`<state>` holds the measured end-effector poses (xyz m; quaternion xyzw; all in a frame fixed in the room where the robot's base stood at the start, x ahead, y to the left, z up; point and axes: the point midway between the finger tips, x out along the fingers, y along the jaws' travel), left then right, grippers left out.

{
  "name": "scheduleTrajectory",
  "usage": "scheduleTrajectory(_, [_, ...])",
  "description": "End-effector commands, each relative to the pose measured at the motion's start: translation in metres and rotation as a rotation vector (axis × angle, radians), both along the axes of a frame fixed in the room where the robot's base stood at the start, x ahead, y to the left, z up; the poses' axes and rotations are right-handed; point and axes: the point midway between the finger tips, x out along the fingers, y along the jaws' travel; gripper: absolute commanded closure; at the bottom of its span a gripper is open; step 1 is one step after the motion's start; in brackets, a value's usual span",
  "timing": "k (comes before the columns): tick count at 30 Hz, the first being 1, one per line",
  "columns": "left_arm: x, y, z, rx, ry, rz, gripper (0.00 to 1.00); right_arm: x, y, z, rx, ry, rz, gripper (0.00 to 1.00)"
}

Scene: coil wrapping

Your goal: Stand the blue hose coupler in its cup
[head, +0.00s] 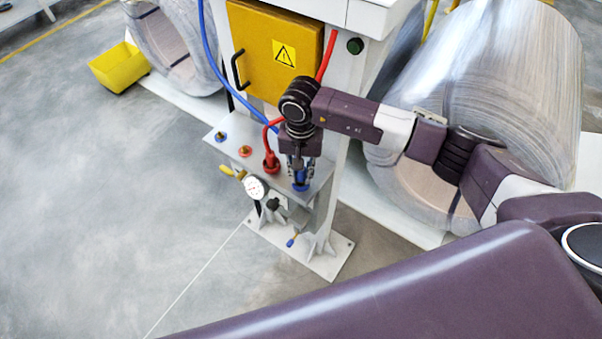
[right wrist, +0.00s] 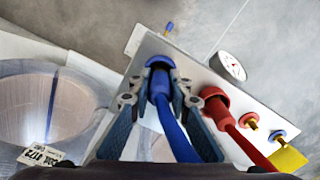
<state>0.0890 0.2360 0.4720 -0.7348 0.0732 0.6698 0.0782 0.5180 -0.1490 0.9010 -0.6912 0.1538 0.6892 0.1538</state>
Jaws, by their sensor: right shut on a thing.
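My right gripper (head: 300,172) points down over the right end of the grey shelf (head: 316,186). It is shut on the blue hose coupler (right wrist: 161,86), with one finger on each side in the right wrist view. The blue cup (head: 301,187) is right below the fingers. It shows as a blue rim (right wrist: 160,61) around the coupler's lower end. The coupler looks about upright and lined up with the cup; how deep it sits is hidden. The blue hose (right wrist: 176,130) runs from the coupler back between the fingers. My left gripper is not in view.
A red coupler (head: 270,162) stands in a red cup beside the blue one, its red hose close to my gripper. Blue (head: 221,136) and red (head: 245,151) ringed brass ports sit further left. A gauge (head: 255,188) hangs at the front edge. A large coil (head: 480,90) stands right.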

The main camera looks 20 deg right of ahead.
Motion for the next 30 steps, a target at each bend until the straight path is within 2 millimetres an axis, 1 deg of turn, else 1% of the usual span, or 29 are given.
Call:
scheduleTrajectory(1, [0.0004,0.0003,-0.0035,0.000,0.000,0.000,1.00,-0.0004,-0.0004,-0.0046,-0.001,0.000,-0.001,1.00])
scheduleTrajectory(6, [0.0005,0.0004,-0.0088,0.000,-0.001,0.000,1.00,-0.0011,-0.0003,-0.0094,-0.001,0.003,-0.001,1.00])
scheduleTrajectory(10, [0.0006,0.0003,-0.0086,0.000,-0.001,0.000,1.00,-0.0024,-0.0003,-0.0105,-0.001,0.005,0.000,1.00])
scheduleTrajectory(11, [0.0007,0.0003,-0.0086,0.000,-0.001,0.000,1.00,-0.0029,-0.0003,-0.0111,-0.001,0.006,0.000,0.80])
scheduleTrajectory(15, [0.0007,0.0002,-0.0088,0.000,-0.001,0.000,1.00,-0.0041,-0.0004,-0.0126,-0.002,0.010,0.000,0.65])
scheduleTrajectory(30, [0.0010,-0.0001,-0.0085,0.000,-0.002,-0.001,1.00,-0.0050,-0.0008,-0.0122,-0.004,0.013,0.001,0.65])
